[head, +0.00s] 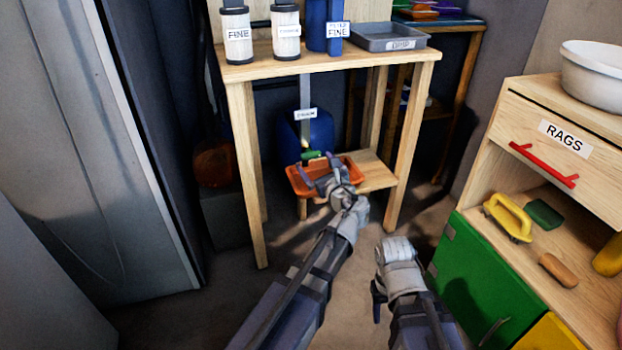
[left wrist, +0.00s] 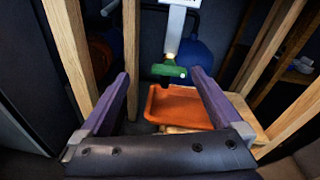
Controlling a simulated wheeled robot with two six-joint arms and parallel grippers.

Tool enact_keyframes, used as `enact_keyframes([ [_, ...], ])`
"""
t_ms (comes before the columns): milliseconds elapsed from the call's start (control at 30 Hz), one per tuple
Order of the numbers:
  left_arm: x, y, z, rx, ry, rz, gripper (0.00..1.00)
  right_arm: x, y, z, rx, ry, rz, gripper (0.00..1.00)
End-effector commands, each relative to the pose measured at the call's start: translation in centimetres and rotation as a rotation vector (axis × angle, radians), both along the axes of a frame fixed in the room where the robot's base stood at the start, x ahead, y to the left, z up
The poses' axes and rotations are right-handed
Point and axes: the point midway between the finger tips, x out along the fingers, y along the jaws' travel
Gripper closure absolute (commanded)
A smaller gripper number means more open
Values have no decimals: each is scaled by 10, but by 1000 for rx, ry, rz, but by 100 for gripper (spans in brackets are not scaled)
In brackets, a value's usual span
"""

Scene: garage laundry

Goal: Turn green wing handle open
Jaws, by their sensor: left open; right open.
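The green wing handle (head: 311,154) sits at the lower end of a pipe under the wooden stand, above an orange tray (head: 294,181). In the left wrist view the green handle (left wrist: 168,71) shows ahead, between the purple fingertips in the picture. My left gripper (head: 318,166) is open and empty, reaching under the stand's top close to the handle; I see no contact. The wrist view shows the fingers (left wrist: 160,74) spread wide. My right gripper (head: 378,302) is open, low in front of the stand and away from the handle; its fingers are partly hidden.
Wooden stand legs (head: 246,170) flank the handle, and a blue container (head: 318,131) is behind it. Filter jars (head: 236,40) and a grey tray (head: 390,38) stand on top. A cabinet with a red-handled drawer (head: 540,160) and green door (head: 480,275) is at right.

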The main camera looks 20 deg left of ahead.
Motion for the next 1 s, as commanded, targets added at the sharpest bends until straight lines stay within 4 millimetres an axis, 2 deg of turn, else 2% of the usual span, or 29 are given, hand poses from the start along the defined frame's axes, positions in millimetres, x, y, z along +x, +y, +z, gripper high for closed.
enact_keyframes([
  [33,5,-1,-20,49,9,-14,0,0,0,-25,0,0,0,50],
  [233,15,-6,-30,193,38,-56,0,0,0,-48,0,-1,0,50],
  [567,21,-4,-28,229,45,-64,0,0,0,-49,0,-1,0,50],
  [1000,72,30,-28,226,45,-65,0,0,0,-49,0,-1,0,50],
])
